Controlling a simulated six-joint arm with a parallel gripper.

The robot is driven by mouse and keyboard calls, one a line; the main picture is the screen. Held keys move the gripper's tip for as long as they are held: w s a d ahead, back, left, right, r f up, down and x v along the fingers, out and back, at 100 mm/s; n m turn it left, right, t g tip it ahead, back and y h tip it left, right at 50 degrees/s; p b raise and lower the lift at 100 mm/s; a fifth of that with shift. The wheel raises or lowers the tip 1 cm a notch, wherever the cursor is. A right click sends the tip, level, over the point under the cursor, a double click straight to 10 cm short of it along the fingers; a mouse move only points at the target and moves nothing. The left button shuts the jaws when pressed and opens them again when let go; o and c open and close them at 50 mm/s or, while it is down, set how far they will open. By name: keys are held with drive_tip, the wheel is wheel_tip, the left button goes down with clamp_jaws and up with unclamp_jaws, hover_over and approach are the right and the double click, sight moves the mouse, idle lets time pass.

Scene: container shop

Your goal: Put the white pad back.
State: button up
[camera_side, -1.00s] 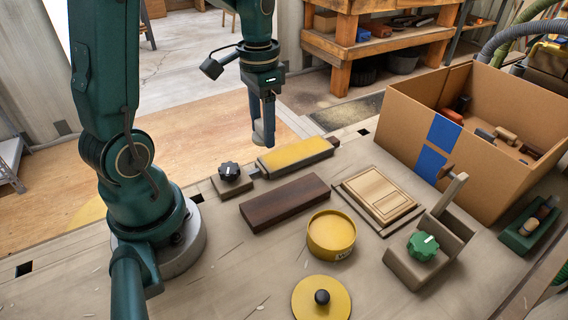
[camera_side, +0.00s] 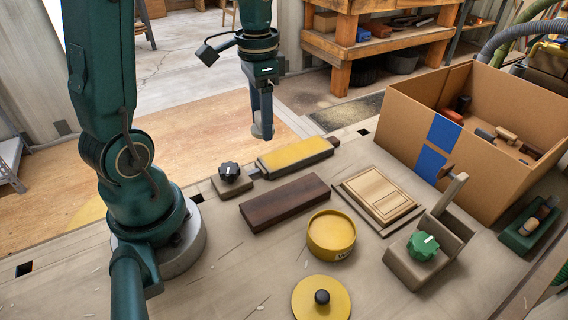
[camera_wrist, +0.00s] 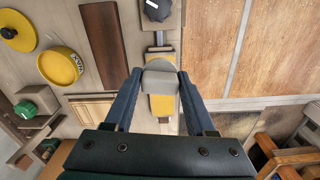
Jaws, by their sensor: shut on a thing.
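The white pad (camera_wrist: 160,72) looks pale grey-white and is gripped between the fingertips of my gripper (camera_wrist: 160,84) in the wrist view. In the side view the pad (camera_side: 262,131) hangs under my gripper (camera_side: 262,112), in the air behind the yellow-topped block (camera_side: 295,153). An open round yellow tin (camera_side: 331,237) stands on the bench in front. Its lid (camera_side: 336,300), yellow with a black knob, lies apart from it, nearer the camera. The side view shows a yellow inside in the tin; whether anything lies in it is unclear.
A dark wooden block (camera_side: 285,202), a black-knobbed piece (camera_side: 231,177), a wooden panel (camera_side: 378,195) and a clamp-like fixture with a green knob (camera_side: 423,246) stand around the tin. A tall cardboard box (camera_side: 405,125) with several objects is at the right. The front left bench is mostly clear.

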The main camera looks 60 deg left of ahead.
drive_tip(key=shift+s+d+f+m, duration=0.15)
drive_tip(key=shift+s+m, duration=0.15)
drive_tip(key=shift+m, duration=0.6)
drive_tip(key=s+d+r+m, duration=0.1)
drive_tip(key=s+d+m, duration=0.6)
drive_tip(key=m, duration=0.7)
hover_over(269, 262)
drive_tip(key=shift+m, duration=0.3)
wheel_tip(269, 262, down, 7)
drive_tip(key=shift+r, duration=0.15)
drive_tip(key=shift+f, duration=2)
drive_tip(key=shift+f, duration=0.15)
drive_tip(key=o, duration=1.3)
